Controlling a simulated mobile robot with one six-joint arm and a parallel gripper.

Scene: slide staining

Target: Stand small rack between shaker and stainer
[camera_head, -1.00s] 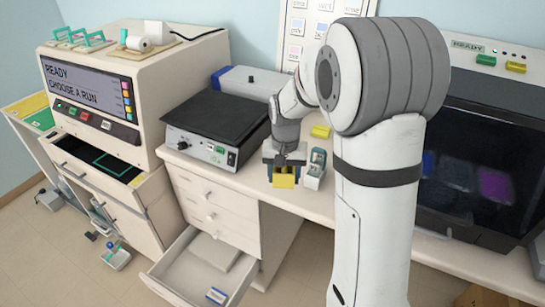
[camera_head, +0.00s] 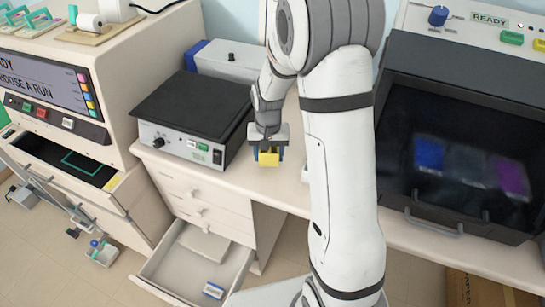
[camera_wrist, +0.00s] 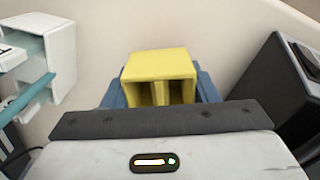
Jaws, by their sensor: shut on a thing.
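My gripper (camera_head: 267,150) is shut on a small yellow slotted rack (camera_head: 269,160), over the desk just right of the shaker. In the wrist view, the blue fingers flank the yellow rack (camera_wrist: 160,66), with its open slots facing me. I cannot tell whether it touches the desk. The shaker (camera_head: 190,112), black-topped with a cream front, stands left of my gripper. The large machine with a dark window (camera_head: 455,150) stands to the right. Another cream machine (camera_head: 50,85), its screen reading "CHOOSE A RUN", stands at the left. The labels do not show which is the stainer.
A white and teal holder (camera_wrist: 50,55) stands close left in the wrist view; my arm mostly hides it in the head view. A blue and white box (camera_head: 237,62) sits behind the shaker. An open drawer (camera_head: 190,262) juts out below the desk (camera_head: 230,180).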

